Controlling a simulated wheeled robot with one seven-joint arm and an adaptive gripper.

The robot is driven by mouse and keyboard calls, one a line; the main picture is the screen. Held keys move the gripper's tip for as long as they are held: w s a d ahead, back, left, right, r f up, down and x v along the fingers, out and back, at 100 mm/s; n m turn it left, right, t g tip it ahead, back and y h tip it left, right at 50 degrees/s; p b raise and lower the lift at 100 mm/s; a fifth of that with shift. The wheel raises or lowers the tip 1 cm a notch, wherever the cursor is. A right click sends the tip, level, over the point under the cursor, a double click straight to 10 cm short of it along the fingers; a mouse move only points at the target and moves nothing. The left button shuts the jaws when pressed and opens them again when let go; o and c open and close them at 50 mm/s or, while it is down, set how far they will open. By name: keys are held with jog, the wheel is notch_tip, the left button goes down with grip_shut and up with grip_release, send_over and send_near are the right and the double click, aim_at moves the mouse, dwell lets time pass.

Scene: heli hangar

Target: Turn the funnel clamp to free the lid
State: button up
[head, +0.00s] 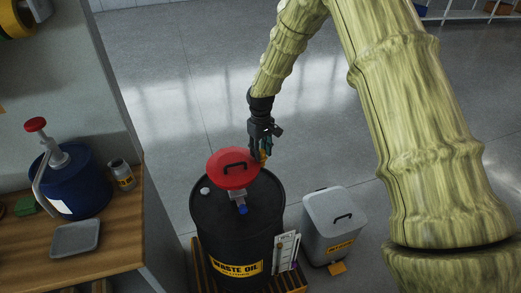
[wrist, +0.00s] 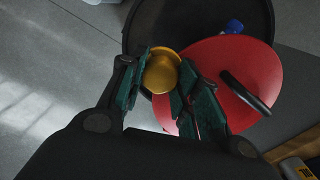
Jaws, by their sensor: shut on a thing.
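The red funnel lid (head: 232,168) with a black handle lies on top of the black waste oil drum (head: 234,262). The lid also shows in the wrist view (wrist: 225,58), with its handle (wrist: 245,92) at the right. My gripper (head: 261,157) is at the lid's far right edge. In the wrist view its green-padded fingers (wrist: 160,82) are on both sides of a round yellow knob (wrist: 161,72), the clamp, and shut on it. The clamp's lower part is hidden by the knob and fingers.
A grey waste bin (head: 335,226) stands right of the drum. A wooden workbench (head: 115,252) at the left holds a blue pump container (head: 75,183), a grey tray (head: 75,238) and a small can (head: 122,174). Papers (head: 286,250) stand against the drum. Floor behind the drum is clear.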

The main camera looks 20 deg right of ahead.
aim_at(261, 151)
jog(key=shift+r+n, duration=0.1)
jog(key=shift+n, duration=0.7)
jog(key=o, duration=1.1)
jog(key=shift+c, duration=0.2)
notch_tip(261, 151, up, 12)
